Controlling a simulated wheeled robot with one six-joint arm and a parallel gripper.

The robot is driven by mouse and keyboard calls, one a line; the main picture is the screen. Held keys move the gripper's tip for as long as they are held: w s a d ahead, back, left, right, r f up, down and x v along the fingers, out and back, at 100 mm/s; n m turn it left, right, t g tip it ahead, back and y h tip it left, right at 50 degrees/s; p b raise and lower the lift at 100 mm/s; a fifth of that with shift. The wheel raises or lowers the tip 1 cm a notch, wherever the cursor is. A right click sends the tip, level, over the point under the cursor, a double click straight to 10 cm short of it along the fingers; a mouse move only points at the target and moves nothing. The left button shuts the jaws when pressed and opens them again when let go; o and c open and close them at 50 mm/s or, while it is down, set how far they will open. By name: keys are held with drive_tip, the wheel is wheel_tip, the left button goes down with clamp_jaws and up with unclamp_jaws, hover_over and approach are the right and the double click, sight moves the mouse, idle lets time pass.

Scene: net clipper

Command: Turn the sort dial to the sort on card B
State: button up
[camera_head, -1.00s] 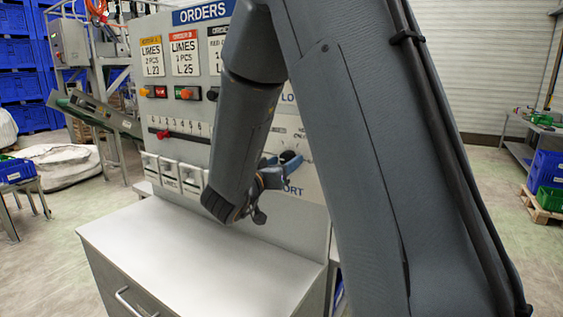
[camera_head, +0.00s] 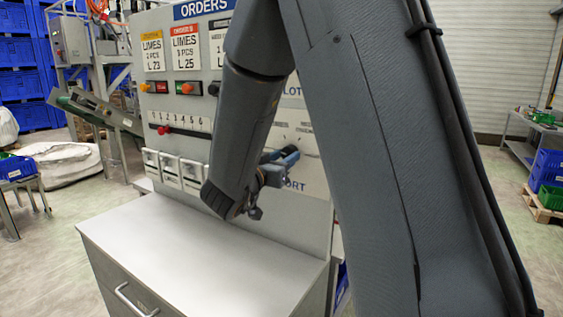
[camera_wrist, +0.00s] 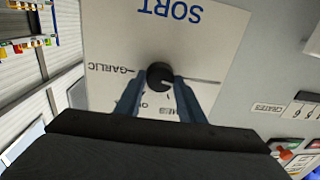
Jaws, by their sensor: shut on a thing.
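The black round sort dial (camera_wrist: 159,76) sits on a pale plate marked SORT, which appears upside down in the wrist view. My gripper (camera_wrist: 159,84) has its two blue fingers closed on opposite sides of the dial. GARLIC is printed left of the dial; other labels below it are partly hidden by the fingers. A pale mark shows on the dial, toward the lower right in this view. Card B (camera_head: 186,47), with a red header, reads LIMES.
A neighbouring card (camera_head: 154,52) with a yellow header also reads LIMES. Below are coloured buttons, a numbered slider with a red knob (camera_head: 163,130) and several white levers (camera_head: 180,172). The grey cabinet top (camera_head: 200,245) is clear.

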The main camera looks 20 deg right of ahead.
drive_tip(key=m+h+b, duration=0.1)
drive_tip(key=m+b, duration=0.8)
drive_tip(key=m, duration=0.1)
drive_tip(key=shift+d, duration=0.15)
drive_tip(key=shift+m, duration=0.3)
drive_tip(key=o, duration=1)
drive_tip(key=shift+d, duration=0.15)
drive_tip(key=shift+o, duration=0.2)
drive_tip(key=shift+a, duration=0.25)
drive_tip(key=b+v, duration=0.1)
drive_tip(key=v, duration=0.6)
drive_tip(key=shift+s+a+b, duration=0.2)
drive_tip(key=shift+a+b, duration=0.1)
drive_tip(key=shift+b, duration=0.1)
